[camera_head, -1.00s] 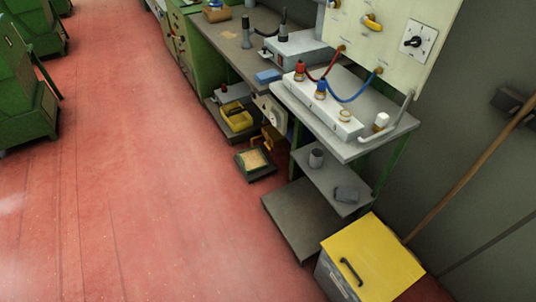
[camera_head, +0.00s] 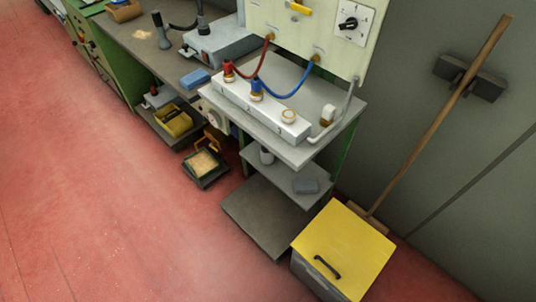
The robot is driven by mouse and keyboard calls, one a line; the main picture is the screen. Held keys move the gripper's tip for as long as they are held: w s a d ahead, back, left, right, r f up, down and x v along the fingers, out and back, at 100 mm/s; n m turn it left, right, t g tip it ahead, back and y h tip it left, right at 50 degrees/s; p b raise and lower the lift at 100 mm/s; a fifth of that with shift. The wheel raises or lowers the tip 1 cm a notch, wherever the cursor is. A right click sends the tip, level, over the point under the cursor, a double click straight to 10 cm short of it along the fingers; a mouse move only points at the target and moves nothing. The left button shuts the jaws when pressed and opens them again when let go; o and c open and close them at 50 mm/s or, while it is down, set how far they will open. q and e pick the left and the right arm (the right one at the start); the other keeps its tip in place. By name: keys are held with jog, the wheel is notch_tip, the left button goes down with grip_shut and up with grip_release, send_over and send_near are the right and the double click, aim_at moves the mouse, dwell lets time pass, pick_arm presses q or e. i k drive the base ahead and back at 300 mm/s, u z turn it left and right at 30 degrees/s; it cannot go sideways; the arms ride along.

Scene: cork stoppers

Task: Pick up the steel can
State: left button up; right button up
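Neither of my grippers shows in the head view.
A grey bin with a yellow lid (camera_head: 345,245) stands right of the shelves. A broom (camera_head: 440,110) leans on the wall behind it. A low tray (camera_head: 205,165) sits on the floor left of the shelves. Red floor is clear at the left.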

aim_at(267, 156)
jog(key=k, duration=0.6)
jog(key=u, duration=0.65)
jog(key=i, duration=0.5)
jog(key=u, duration=0.7)
jog(key=i, duration=1.35)
jog(key=z, duration=0.7)
